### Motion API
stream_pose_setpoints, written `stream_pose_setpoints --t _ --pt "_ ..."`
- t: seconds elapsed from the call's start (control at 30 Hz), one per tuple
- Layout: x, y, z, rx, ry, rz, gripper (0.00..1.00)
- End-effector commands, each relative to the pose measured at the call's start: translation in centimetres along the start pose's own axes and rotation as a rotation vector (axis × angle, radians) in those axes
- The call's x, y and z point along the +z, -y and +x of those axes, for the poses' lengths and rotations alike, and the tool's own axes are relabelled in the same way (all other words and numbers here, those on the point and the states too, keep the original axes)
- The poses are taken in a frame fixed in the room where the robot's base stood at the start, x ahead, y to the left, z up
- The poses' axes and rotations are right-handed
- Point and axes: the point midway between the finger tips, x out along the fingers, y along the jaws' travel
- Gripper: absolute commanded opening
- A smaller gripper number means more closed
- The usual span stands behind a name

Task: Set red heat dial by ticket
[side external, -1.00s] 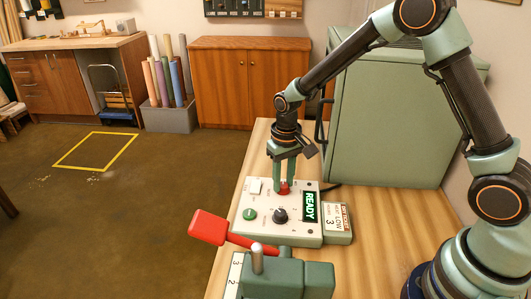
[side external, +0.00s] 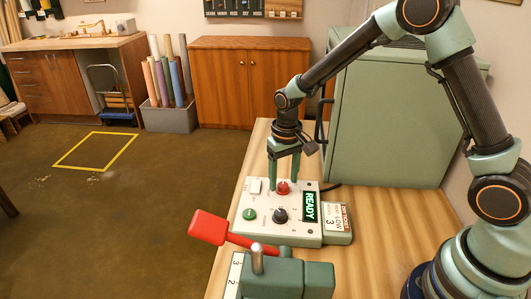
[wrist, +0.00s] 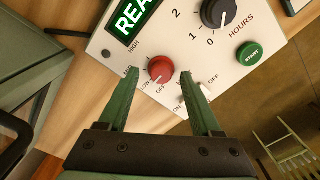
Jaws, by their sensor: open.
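The red heat dial (side external: 283,188) sits on the white control panel (side external: 262,232). In the wrist view the red dial (wrist: 161,69) has a white mark that appears to point toward LOW, beside OFF. My gripper (side external: 284,181) points down over the dial. In the wrist view my gripper (wrist: 160,74) is open, one finger on each side of the dial, with gaps between. The ticket (side external: 336,217) right of the panel shows LOW and 3; its smaller print is unclear.
A READY display (side external: 310,206) is lit.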

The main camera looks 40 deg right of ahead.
Motion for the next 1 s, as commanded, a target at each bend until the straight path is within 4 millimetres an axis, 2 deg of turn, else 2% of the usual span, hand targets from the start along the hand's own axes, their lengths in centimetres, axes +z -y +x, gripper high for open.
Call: stream_pose_setpoints --t 0.5,0.7,1.0 --pt "-0.1 0.0 -9.5 -0.002 -0.008 0.001 0.65" --pt "-0.1 -0.1 -11.3 -0.001 -0.006 0.002 0.65" --pt "-0.1 -0.1 -11.6 -0.001 -0.004 0.002 0.65"
